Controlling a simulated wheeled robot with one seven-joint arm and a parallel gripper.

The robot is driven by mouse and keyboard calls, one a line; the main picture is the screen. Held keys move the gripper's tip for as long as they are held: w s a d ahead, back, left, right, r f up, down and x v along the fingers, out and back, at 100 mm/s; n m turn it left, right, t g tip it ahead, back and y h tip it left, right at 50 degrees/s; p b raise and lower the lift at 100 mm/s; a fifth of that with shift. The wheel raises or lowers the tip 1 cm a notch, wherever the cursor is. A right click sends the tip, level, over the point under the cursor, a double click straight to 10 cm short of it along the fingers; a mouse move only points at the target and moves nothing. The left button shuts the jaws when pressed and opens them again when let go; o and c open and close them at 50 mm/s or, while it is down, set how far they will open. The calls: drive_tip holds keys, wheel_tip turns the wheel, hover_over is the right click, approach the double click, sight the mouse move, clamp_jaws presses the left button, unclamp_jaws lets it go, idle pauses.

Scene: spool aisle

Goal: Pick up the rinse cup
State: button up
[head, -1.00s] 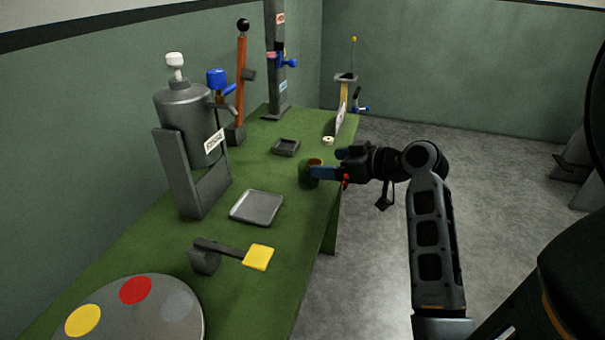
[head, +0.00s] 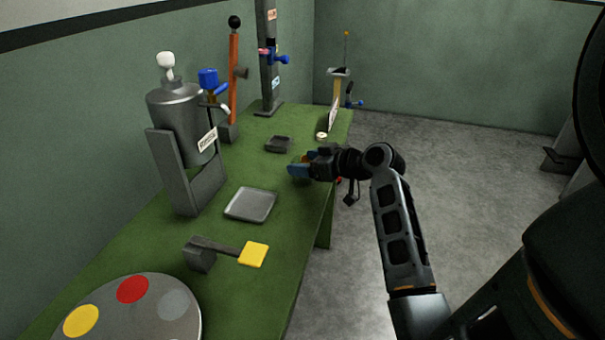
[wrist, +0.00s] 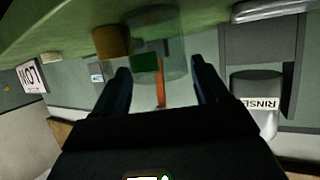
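A clear, see-through cup (wrist: 172,62), which looks like the rinse cup, shows in the wrist view with a dark green patch on it. It stands on the green table, at and just beyond my fingertips. My gripper (wrist: 160,72) is open, with one finger on each side of the cup's near part. I cannot tell whether either finger touches it. In the head view my gripper (head: 300,167) is low over the table's right side and hides most of the cup. A brown-orange cylinder (wrist: 110,42) is close beside the cup in the wrist view.
The green table (head: 290,215) holds a grey tank on a stand (head: 182,125), a grey tray (head: 250,204), a small dark dish (head: 278,144), a yellow paddle (head: 253,254) and a round palette (head: 150,318). Tall posts stand at the back.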

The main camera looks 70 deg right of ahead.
drive_tip(key=c, duration=0.8)
drive_tip(key=shift+r, duration=0.15)
